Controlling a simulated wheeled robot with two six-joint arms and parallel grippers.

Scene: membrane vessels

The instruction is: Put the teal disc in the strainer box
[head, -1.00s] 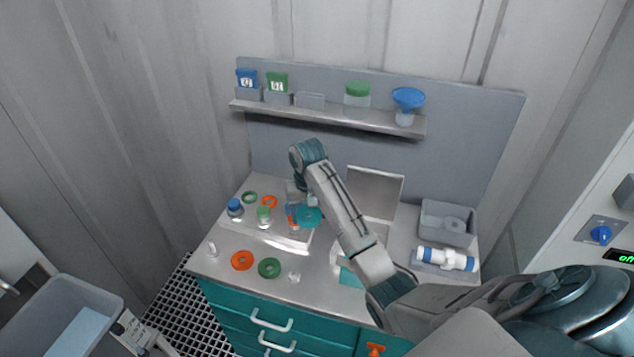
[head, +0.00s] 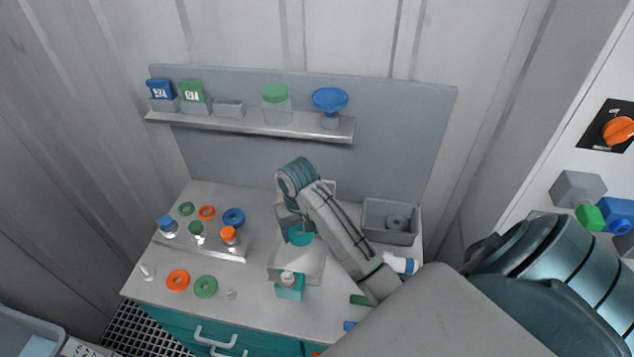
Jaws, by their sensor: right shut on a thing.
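The teal disc (head: 301,235) is in my right gripper (head: 295,222), which is shut on it. The gripper and disc are over an open pale grey box (head: 310,268) in the middle of the bench, which looks like the strainer box. Its raised lid shows partly behind my arm. The disc looks held above the box; the exact gap is hard to tell. My forearm and the disc hide part of the box's inside. My left gripper is not in view.
A teal block with a white-topped piece (head: 289,287) stands at the box's front. A raised tray (head: 222,250) on the left holds vessels and rings. An orange ring (head: 178,280) and green ring (head: 205,286) lie in front. A grey bin (head: 375,233) stands right.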

